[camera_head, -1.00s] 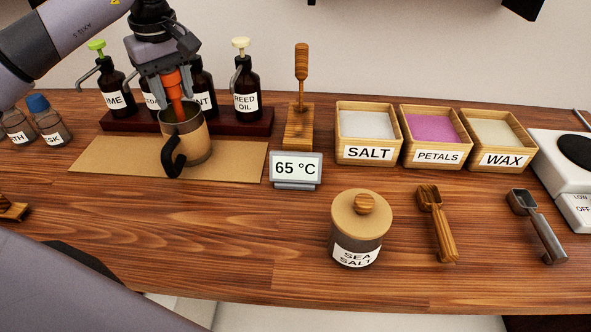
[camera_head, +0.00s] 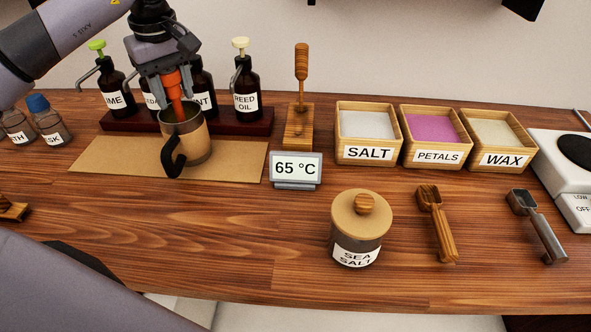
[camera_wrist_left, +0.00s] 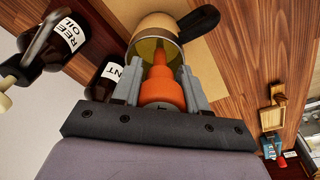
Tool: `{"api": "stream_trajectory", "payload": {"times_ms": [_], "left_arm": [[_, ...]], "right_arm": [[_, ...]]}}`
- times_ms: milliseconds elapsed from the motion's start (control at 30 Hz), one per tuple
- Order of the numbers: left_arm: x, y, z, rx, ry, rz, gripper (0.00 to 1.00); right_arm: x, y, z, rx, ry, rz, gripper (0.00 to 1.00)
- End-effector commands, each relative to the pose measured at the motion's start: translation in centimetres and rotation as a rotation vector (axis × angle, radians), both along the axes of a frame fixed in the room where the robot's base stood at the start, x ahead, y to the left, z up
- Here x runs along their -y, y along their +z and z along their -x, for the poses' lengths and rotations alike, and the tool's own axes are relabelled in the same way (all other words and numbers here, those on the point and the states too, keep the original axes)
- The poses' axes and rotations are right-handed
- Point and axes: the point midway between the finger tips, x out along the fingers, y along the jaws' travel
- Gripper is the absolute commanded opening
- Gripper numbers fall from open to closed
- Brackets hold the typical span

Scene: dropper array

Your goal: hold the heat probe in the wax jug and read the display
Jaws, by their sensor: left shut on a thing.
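The wax jug (camera_head: 197,146), tan with a black handle, stands upright on a brown mat (camera_head: 230,160). My left gripper (camera_head: 172,84) is above the jug, shut on the orange heat probe (camera_head: 174,90), whose lower end goes down into the jug's mouth. In the left wrist view the probe (camera_wrist_left: 160,88) sits between the fingers and its tip points into the jug (camera_wrist_left: 150,28). Whether the tip touches the bottom is hidden. The display (camera_head: 296,168) stands right of the mat and reads 65 °C. My right gripper is not seen.
A rack (camera_head: 232,122) of pump bottles stands close behind the jug. Salt (camera_head: 368,152), petals (camera_head: 432,157) and wax (camera_head: 502,159) boxes are at the right.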

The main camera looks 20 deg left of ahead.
Motion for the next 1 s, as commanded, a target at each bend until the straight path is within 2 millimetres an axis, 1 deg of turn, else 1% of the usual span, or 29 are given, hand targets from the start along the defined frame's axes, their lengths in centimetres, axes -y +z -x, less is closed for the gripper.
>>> {"api": "stream_trajectory", "payload": {"times_ms": [367, 700, 967, 1000], "left_arm": [[0.0, 0.2, 0.0, 0.001, 0.000, 0.000, 0.13], [0.3, 3.7, 0.3, 0.001, -0.001, 0.000, 0.13], [0.5, 6.2, 0.5, 0.002, -0.001, 0.001, 0.13], [0.6, 6.4, 0.5, 0.002, 0.000, 0.001, 0.13]], "right_arm": [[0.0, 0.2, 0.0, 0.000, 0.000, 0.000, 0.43], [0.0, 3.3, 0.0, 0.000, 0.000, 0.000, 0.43], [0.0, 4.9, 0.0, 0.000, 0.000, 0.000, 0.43], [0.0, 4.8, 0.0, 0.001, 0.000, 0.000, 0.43]]}}
